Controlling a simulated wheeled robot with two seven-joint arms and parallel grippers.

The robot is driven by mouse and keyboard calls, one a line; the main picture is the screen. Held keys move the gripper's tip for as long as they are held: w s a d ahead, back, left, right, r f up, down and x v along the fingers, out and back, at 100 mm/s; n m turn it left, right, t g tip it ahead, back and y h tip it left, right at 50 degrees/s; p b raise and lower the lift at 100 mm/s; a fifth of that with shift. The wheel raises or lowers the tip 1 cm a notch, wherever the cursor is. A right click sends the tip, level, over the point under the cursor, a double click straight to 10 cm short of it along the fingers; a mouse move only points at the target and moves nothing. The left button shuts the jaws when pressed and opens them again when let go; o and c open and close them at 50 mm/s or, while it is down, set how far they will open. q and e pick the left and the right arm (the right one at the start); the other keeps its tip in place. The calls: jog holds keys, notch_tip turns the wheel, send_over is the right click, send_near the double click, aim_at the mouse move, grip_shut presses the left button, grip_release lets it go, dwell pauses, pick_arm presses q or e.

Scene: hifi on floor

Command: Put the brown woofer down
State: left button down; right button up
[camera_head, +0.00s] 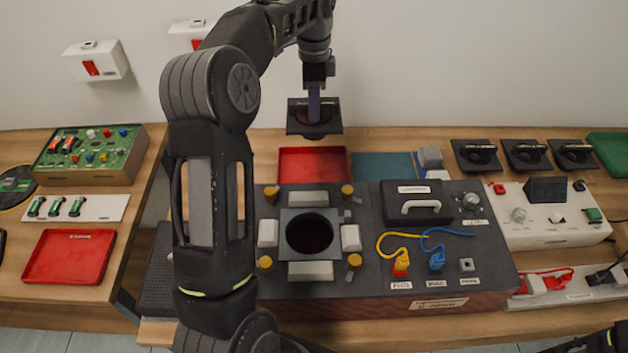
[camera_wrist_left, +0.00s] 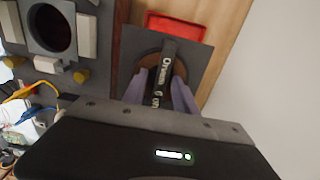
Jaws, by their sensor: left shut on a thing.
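The brown woofer (camera_head: 297,125) is a black square plate with a round brown cone. My left gripper (camera_head: 314,104) is shut on the bar across it and holds it up in the air, near the back wall. In the left wrist view, the woofer's plate (camera_wrist_left: 197,62) shows beyond the purple fingers (camera_wrist_left: 160,88), which clasp the lettered black bar. In the head view the woofer appears above the back red tray (camera_head: 290,166); its exact height over the tray is unclear.
In front is a dark hi-fi box (camera_head: 368,266) with a round opening, pale blocks, yellow-topped posts and a handled lid (camera_head: 417,190). A blue-green mat (camera_head: 380,165) lies right of the red tray. Several black handled plates (camera_head: 477,156) stand at the back right.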

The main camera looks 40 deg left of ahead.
aim_at(314, 136)
pick_arm(q)
notch_tip(314, 136, down, 10)
jog(key=b, duration=0.6)
jog(key=shift+r, duration=0.15)
jog(key=shift+f, duration=2.5)
jog(key=shift+f+p, duration=0.3)
jog(key=shift+f, duration=2.2)
jog(key=c, duration=1)
grip_release()
jog(key=shift+s+f, duration=0.1)
jog(key=shift+o, duration=0.2)
